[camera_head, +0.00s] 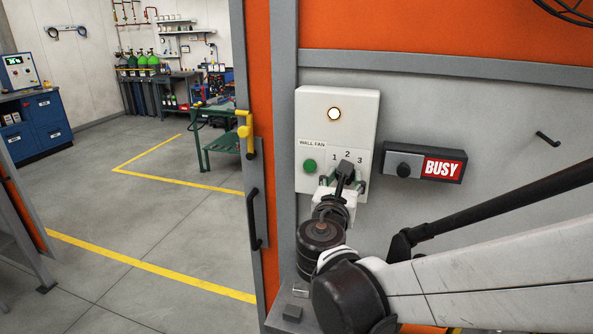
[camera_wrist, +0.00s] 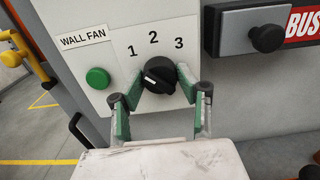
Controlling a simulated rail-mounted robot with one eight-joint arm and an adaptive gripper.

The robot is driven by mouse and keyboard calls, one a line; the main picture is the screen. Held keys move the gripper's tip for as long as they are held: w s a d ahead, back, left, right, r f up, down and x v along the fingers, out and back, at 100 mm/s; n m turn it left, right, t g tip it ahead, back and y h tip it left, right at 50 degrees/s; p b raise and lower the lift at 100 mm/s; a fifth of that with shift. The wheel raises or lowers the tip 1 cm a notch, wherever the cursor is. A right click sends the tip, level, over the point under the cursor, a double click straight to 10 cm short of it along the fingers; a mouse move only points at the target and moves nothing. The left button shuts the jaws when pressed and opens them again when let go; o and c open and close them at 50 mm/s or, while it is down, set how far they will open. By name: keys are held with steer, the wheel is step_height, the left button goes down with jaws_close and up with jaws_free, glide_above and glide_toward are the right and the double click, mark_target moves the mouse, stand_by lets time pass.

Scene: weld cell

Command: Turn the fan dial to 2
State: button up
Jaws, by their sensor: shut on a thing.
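The white wall fan panel (camera_head: 315,115) is on the grey wall, with a lit round lamp (camera_head: 334,114), a green button (camera_head: 309,166) and the numbers 1, 2 and 3. The black fan dial (camera_wrist: 158,70) sits below the numbers. A pale mark shows on the left part of its face; I cannot tell for sure which number it points at. My gripper (camera_wrist: 159,78) is shut on the dial, with a green-padded finger at its left and right sides. In the head view my gripper (camera_head: 344,180) covers the dial's lower part.
A dark box with a black knob and a red BUSY sign (camera_head: 444,168) is close to the right of the panel. A black hook (camera_head: 547,139) sticks out further right. A door edge with a black handle (camera_head: 254,218) is at the left.

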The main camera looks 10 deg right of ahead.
steer(key=shift+m, duration=0.3)
steer(key=m+b, duration=0.1)
steer(key=m, duration=0.2)
steer(key=shift+m, duration=0.3)
steer(key=shift+m+b, duration=0.5)
steer(key=shift+m, duration=1.7)
steer(key=o, duration=1.2)
steer(key=shift+c, duration=0.2)
steer(key=shift+a, duration=0.1)
steer(key=v, duration=1.2)
